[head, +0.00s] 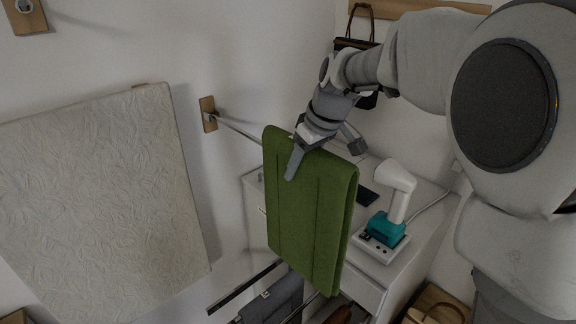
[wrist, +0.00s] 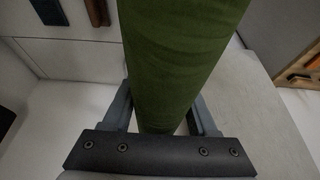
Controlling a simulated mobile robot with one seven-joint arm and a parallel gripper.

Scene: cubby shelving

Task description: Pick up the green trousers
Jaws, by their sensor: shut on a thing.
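The green trousers (head: 310,215) hang folded over in the middle of the head view. My gripper (head: 318,160) is at their top fold, with one finger in front of the cloth and the other behind it. It is shut on the trousers. In the wrist view the green cloth (wrist: 180,60) runs between the two fingers (wrist: 162,110) and fills the middle of the picture. The trousers hide part of the cabinet behind them. A thin metal rail (head: 240,132) runs from the wall to the trousers' upper left edge; I cannot tell whether it touches them.
A white cabinet (head: 428,215) behind holds a white and teal device (head: 388,225) and a dark flat object (head: 367,196). A grey garment (head: 272,303) hangs on lower rails below. A pale textured panel (head: 100,200) is at left. A dark bag (head: 352,44) hangs at the back.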

